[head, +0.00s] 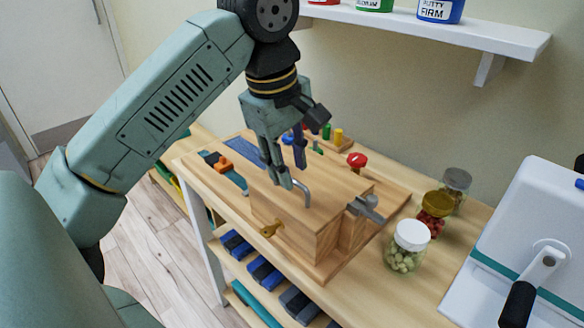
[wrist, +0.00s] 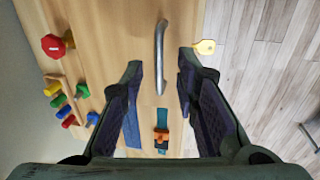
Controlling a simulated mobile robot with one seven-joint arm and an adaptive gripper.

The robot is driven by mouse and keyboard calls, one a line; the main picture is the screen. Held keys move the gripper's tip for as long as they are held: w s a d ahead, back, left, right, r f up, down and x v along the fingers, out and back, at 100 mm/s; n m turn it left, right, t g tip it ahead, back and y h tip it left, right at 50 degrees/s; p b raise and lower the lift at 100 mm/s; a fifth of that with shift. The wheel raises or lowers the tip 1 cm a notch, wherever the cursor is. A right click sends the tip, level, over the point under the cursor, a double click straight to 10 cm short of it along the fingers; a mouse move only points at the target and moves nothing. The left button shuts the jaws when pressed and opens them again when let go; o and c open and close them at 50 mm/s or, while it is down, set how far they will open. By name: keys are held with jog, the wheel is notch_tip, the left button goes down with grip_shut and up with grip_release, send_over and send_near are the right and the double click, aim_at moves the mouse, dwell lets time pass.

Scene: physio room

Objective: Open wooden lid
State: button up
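The wooden lid (head: 322,208) is the flat top of a wooden box on the bench, and it lies shut. A bent grey metal handle (head: 306,192) stands on it; in the wrist view the handle (wrist: 160,45) runs lengthwise, just beyond my fingertips. My gripper (head: 287,178) points down above the lid, beside the handle in the head view. Its two fingers (wrist: 160,75) are spread apart with nothing between them, and the handle lines up with the gap. A contact with the handle is not visible.
A yellow key (head: 270,228) sticks out of the box front, and a grey metal latch (head: 366,208) sits at its right. A red knob (head: 357,160) and coloured pegs (head: 326,132) stand behind. Jars (head: 407,246) stand to the right. A shelf (head: 470,32) hangs above.

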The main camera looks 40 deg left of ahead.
jog(key=shift+w+f, duration=0.25)
jog(key=shift+f, duration=0.65)
jog(key=shift+c, duration=0.2)
grip_shut()
